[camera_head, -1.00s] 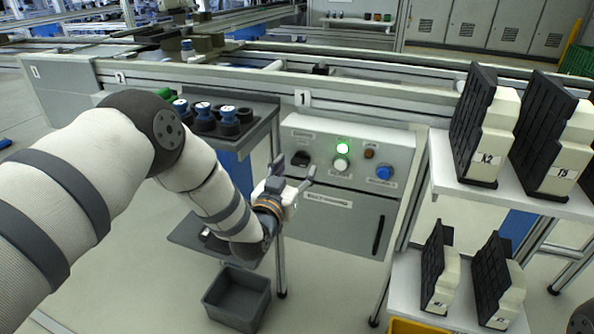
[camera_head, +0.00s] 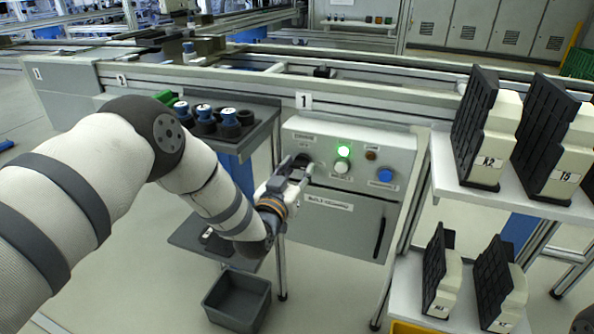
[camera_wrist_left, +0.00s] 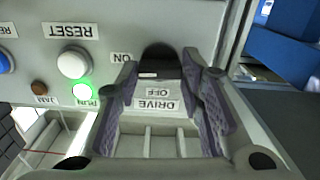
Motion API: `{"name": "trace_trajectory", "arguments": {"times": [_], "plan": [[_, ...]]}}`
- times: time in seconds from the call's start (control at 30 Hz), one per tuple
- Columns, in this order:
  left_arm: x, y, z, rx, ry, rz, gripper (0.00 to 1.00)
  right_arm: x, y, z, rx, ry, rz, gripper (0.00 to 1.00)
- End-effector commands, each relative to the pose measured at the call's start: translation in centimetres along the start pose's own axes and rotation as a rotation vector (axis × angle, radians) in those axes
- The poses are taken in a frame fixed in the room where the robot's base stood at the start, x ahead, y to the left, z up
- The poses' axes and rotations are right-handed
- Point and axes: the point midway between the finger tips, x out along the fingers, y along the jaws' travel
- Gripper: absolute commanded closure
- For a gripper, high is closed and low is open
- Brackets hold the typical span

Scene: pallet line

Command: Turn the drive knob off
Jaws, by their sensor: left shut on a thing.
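The drive knob (camera_wrist_left: 160,60) is a black knob on the grey control panel (camera_wrist_left: 200,22); its pale mark shows in the left wrist view. Labels reading ON, OFF and DRIVE, upside down in that view, sit around it. My left gripper (camera_wrist_left: 168,85) has its two padded fingers on either side of the knob and is shut on it. In the head view the left gripper (camera_head: 298,165) reaches the panel's upper left and largely hides the knob. The right gripper is not in view.
A lit green RUN lamp (camera_head: 343,151), a white RESET button (camera_head: 341,167), a brown JAM lamp (camera_head: 371,155) and a blue button (camera_head: 385,175) are right of the knob. A shelf (camera_head: 520,197) with labelled blocks stands right. A grey bin (camera_head: 238,299) is below.

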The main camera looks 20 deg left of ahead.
Motion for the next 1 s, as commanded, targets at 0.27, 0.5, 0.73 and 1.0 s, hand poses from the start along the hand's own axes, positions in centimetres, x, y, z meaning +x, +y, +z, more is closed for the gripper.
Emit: {"name": "trace_trajectory", "arguments": {"times": [0.27,0.5,0.73,1.0], "plan": [[-0.02,-0.06,0.05,-0.219,-0.001,-0.001,0.93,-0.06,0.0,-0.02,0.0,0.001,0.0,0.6],[-0.04,-0.08,0.13,-0.449,-0.001,-0.002,0.93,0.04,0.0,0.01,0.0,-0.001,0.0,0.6],[-0.05,-0.03,0.22,-0.668,-0.003,-0.001,0.93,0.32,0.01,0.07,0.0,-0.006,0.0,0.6],[-0.06,-0.03,0.31,-0.925,-0.004,-0.002,0.93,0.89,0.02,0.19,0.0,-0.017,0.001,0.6]]}}
